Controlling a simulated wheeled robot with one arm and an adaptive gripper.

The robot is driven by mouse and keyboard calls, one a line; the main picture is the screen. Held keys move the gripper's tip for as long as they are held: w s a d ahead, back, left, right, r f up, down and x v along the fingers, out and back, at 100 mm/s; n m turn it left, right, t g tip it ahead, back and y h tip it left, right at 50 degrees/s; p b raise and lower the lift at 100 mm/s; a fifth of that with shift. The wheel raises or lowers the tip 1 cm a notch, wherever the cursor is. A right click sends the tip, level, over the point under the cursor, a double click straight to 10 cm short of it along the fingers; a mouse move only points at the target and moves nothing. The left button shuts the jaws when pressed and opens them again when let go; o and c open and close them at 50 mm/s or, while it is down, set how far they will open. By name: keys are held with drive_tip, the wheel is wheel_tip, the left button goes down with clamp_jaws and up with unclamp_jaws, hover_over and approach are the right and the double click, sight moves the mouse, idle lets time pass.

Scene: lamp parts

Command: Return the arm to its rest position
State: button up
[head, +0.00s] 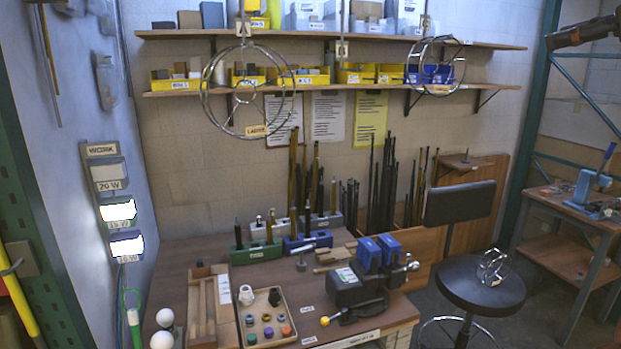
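My gripper does not show in the head view, and no part that I can surely call my arm is visible. The workbench (190,262) holds lamp parts. A shallow tray (243,338) holds a white socket-like piece (246,294), a dark piece and several small coloured caps. White round bulbs (165,317) stand at the left front of the bench. A grey vise with blue jaws (368,255) sits at the bench's right side. Round wire frames (205,100) hang in front of the shelves, another (408,68) further right.
A black stool (462,290) with a small wire frame (493,266) on it stands right of the bench. Two wall shelves (400,42) hold bins. Dark rods stand behind the bench. A side table (555,213) is at the far right. A dark cylindrical thing (585,32) enters at top right.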

drive_tip(key=w+a+f+m+g+y, duration=0.25)
drive_tip(key=w+a+f+g, duration=0.3)
drive_tip(key=a+f, duration=0.7)
drive_tip(key=s+a+f+m+g, duration=0.2)
drive_tip(key=s+a+f+g, duration=0.2)
drive_tip(key=a+f, duration=0.95)
drive_tip(key=s+a+f+m+g+h, duration=0.1)
drive_tip(key=s+a+f+g+h, duration=0.1)
drive_tip(key=s+f, duration=0.55)
drive_tip(key=s+a+f+g+h, duration=0.15)
drive_tip(key=s+f, duration=0.35)
drive_tip(key=f, duration=0.5)
drive_tip(key=s+d+f+g+h, duration=0.1)
drive_tip(key=s+f+g, duration=0.1)
drive_tip(key=s+f, duration=0.4)
drive_tip(key=s+d+f+m+g+h, duration=0.1)
drive_tip(key=s+f+g, duration=0.1)
drive_tip(key=s+f, duration=0.4)
drive_tip(key=s, duration=0.4)
drive_tip(key=shift+s+d+h, duration=0.25)
drive_tip(key=shift+d+h, duration=0.05)
drive_tip(key=shift+h, duration=0.1)
